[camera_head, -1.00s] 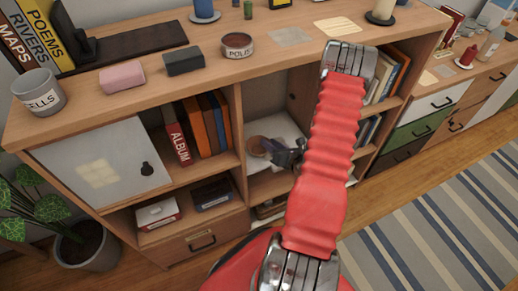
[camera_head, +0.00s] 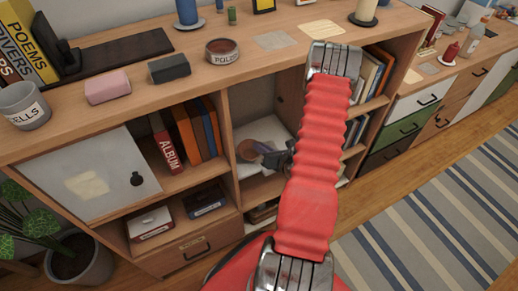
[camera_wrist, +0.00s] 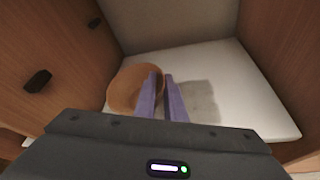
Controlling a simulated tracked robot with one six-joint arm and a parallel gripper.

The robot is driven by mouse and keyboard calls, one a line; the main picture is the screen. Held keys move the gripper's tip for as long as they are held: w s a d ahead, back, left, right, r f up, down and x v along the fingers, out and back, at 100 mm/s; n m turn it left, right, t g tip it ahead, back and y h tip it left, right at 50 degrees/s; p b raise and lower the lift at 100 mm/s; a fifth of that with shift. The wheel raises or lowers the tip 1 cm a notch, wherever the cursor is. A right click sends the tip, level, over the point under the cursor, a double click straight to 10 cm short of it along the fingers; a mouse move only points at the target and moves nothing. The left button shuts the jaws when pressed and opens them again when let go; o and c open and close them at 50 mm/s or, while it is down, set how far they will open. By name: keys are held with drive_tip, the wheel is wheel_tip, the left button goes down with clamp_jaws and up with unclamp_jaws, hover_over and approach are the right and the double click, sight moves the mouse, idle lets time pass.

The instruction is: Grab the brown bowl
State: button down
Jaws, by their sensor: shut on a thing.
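The brown bowl (camera_head: 247,150) sits in the open middle compartment of the wooden shelf unit, on a white surface. In the wrist view the bowl (camera_wrist: 123,92) is left of centre, and one finger reaches over its inside while the other is just outside its right edge. My gripper (camera_head: 266,152) is shut on the bowl's right side wall; its purple fingers (camera_wrist: 160,78) show in the wrist view. The lower front of the bowl is hidden by the gripper body.
The compartment's wooden side walls stand close on both sides. The white surface (camera_wrist: 235,85) is clear right of the bowl. Books (camera_head: 195,128) fill the compartment to the left. A round tin (camera_head: 222,52) and other items stand on the unit's top (camera_head: 120,120).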

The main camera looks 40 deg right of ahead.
drive_tip(key=shift+r, duration=4.75)
drive_tip(key=shift+s, duration=0.15)
